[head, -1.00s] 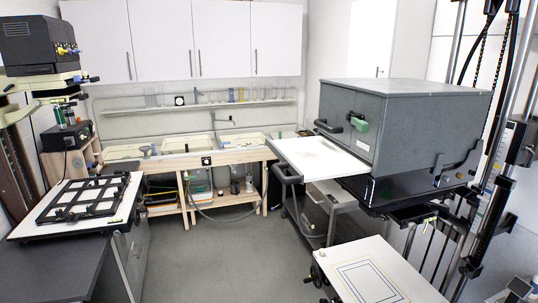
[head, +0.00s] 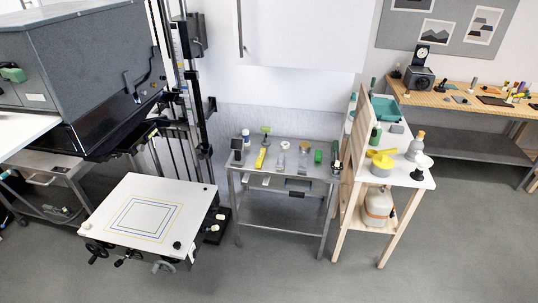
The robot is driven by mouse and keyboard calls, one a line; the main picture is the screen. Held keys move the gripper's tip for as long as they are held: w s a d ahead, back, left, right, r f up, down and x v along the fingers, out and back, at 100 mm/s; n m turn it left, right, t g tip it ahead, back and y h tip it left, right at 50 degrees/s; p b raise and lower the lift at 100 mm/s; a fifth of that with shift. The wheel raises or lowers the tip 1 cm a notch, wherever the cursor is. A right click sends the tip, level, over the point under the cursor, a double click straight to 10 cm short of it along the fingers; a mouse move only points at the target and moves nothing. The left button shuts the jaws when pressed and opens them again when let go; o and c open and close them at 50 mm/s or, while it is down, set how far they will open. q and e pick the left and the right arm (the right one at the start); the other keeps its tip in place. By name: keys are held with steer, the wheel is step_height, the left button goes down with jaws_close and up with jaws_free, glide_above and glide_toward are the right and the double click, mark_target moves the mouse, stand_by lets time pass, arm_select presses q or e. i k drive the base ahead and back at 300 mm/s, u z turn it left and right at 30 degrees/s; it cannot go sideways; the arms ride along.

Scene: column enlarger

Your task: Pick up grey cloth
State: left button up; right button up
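A small flat grey patch (head: 395,128) lies on the white-topped wooden bench (head: 420,181) in the head view, beside a teal tray (head: 386,108). It may be the grey cloth, but it is too small to tell. No other thing in view is clearly a grey cloth. Neither of my grippers shows in the head view.
A steel table (head: 285,216) holding small bottles and tools stands left of the bench. The enlarger baseboard (head: 180,192) and its column (head: 192,100) are further left. A wooden worktable (head: 450,98) stands at the back right. The front right floor (head: 470,250) is clear.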

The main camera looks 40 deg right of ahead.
mark_target(303, 163)
steer(key=z, duration=2.1)
steer(key=i, duration=0.4)
steer(key=z, duration=1.05)
steer(key=i, duration=1.4)
steer(key=u, duration=1)
steer(key=i, duration=0.5)
steer(key=u, duration=0.6)
